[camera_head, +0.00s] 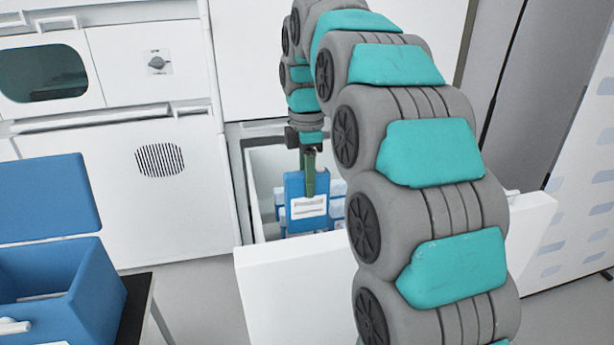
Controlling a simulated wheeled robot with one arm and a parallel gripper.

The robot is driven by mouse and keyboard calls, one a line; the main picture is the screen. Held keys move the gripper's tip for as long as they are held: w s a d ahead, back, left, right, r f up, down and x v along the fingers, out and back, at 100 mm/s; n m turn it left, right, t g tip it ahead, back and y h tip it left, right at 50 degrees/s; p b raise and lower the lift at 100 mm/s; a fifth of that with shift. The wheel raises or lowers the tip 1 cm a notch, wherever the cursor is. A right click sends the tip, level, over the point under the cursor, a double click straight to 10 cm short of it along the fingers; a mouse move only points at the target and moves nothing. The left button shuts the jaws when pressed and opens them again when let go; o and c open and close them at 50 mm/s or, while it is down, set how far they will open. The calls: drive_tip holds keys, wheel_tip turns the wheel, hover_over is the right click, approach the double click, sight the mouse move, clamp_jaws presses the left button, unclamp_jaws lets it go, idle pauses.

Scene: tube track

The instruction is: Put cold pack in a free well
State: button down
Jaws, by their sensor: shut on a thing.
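My gripper (310,172) is shut on a blue cold pack (295,187) with a white label. The pack hangs upright below the fingers, in the mouth of an open white drawer (300,290). More blue packs (338,208) with pale labels show lower in the drawer, behind and beside the held one. I cannot tell whether the held pack touches them. A blue box (60,280) with its lid raised (45,198) stands at the lower left. The inside of the box is mostly out of view, so its wells do not show.
The blue box stands on a dark-topped table (138,305). A white cabinet (160,215) with a vent and a knob is at the back left. My arm covers the right part of the drawer. Grey floor shows between table and drawer.

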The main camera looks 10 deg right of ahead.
sight(307, 226)
drive_tip(key=shift+f+b, duration=1.05)
drive_tip(key=shift+f, duration=2.3)
drive_tip(key=shift+f+b, duration=0.4)
drive_tip(key=shift+f, duration=1.3)
drive_tip(key=shift+f+b, duration=0.3)
drive_tip(key=shift+f, duration=0.9)
drive_tip(key=shift+f+b, duration=0.35)
drive_tip(key=shift+f, duration=1.15)
